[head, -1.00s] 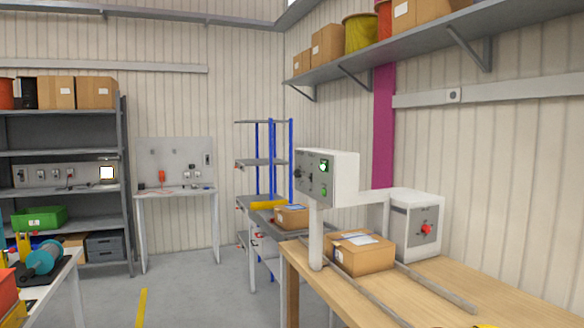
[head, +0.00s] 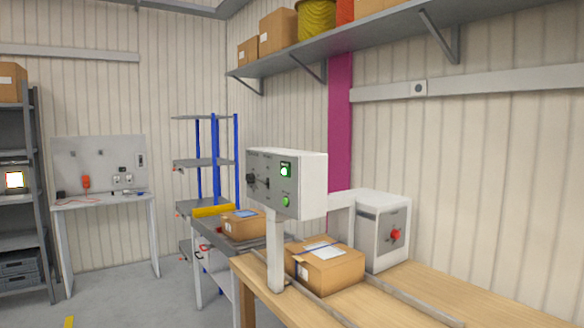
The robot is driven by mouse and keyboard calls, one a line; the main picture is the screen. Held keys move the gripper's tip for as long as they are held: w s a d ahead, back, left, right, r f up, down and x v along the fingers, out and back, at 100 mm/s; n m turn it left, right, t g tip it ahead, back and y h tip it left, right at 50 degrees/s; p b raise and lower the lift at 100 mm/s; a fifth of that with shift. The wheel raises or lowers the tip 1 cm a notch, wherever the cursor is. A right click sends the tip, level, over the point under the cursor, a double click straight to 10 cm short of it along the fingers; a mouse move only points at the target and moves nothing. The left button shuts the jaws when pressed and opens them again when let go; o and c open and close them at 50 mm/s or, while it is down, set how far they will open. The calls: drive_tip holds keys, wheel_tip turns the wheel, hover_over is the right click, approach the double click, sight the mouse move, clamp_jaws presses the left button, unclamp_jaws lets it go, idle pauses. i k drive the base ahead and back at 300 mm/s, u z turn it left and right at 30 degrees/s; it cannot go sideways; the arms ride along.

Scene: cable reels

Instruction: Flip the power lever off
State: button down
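A white control box (head: 286,183) with a dark grey front panel stands on a white post at the wooden bench. A black lever or knob (head: 252,181) is at the left of its panel. A green-lit switch (head: 286,170) is at the upper right and a green button (head: 286,201) is below it. A second white box (head: 382,230) behind it carries a red knob (head: 395,235) on a grey plate. I cannot tell which of these is the power lever, or its exact position. My gripper is not in view.
The wooden bench (head: 438,289) holds guide rails and a cardboard box (head: 324,268). A blue-post rack (head: 216,160) and a grey wall table (head: 100,200) stand behind. A shelf (head: 380,31) overhangs the right wall. Floor at the lower left is open.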

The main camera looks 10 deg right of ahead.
sight(251, 178)
drive_tip(key=z, duration=0.1)
drive_tip(key=i, duration=0.65)
drive_tip(key=u, duration=0.85)
drive_tip(key=i, duration=0.65)
drive_tip(key=u, duration=0.7)
